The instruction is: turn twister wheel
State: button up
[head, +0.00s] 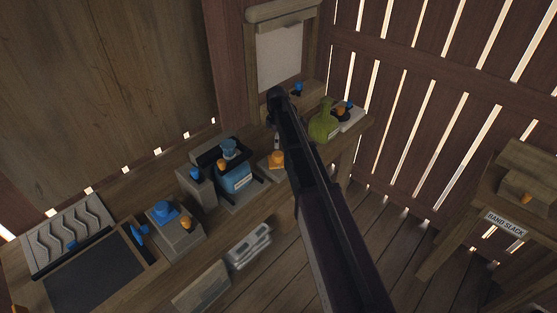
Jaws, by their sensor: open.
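I cannot tell for certain which part is the twister wheel. A blue knob-like part (165,209) sits on top of a grey block at the left of the bench, with a smaller orange knob (186,223) on its side. My dark arm crosses from the lower right to the back of the bench, ending in a rounded joint. My gripper cannot be made out; the arm hides part of the bench.
The wooden bench (115,301) runs along the wall. It carries a grooved panel (68,240) at left, an orange-topped block (272,160) beside my arm, and a green flask (323,122) to its right. Floor between is clear.

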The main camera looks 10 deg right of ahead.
aim_at(278, 154)
jog(key=shift+f+b, duration=3.9)
jog(key=shift+f, duration=0.3)
jog(key=c, duration=1.1)
